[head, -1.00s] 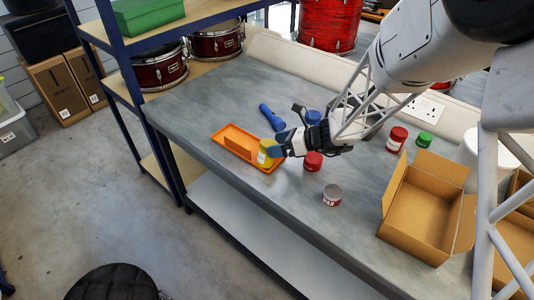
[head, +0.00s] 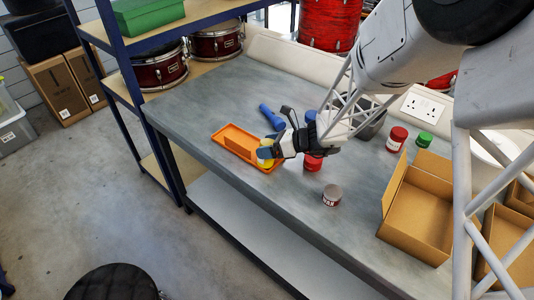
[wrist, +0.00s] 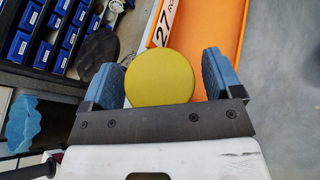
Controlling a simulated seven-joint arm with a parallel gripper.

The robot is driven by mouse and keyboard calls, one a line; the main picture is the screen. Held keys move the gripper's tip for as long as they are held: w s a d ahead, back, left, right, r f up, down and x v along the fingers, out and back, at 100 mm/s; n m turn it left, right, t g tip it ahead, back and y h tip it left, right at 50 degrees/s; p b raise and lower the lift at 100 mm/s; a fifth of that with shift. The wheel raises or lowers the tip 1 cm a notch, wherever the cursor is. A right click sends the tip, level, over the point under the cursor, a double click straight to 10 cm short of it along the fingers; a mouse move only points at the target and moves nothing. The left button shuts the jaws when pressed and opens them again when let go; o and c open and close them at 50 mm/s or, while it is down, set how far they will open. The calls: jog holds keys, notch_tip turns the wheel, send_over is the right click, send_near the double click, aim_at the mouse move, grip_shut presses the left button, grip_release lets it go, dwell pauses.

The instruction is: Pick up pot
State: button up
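The yellow pot (head: 265,164) stands at the near right end of the orange tray (head: 222,141), partly hidden by my gripper. My gripper (head: 268,150) is at the pot, with its blue fingers around it. In the wrist view the pot's round yellow lid (wrist: 160,76) lies between the two blue fingers (wrist: 164,82). The left finger is close to the lid or touching it. A narrow gap shows between the lid and the right finger, so the gripper looks open around the pot. The tray (wrist: 228,40) also shows behind the lid in the wrist view.
A red pot (head: 313,163) is just beside my gripper, and a blue pot (head: 310,116) is behind it. A blue cylinder (head: 270,117) lies beyond the tray.

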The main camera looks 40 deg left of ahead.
jog(key=c, duration=1)
jog(key=shift+r, duration=0.1)
jog(key=shift+r, duration=0.7)
notch_tip(320, 180, up, 2)
jog(key=shift+r, duration=0.1)
jog(key=s+d+r, duration=0.1)
jog(key=s+d, duration=0.8)
jog(key=d, duration=0.4)
jog(key=shift+s, duration=0.25)
jog(key=shift+r, duration=0.1)
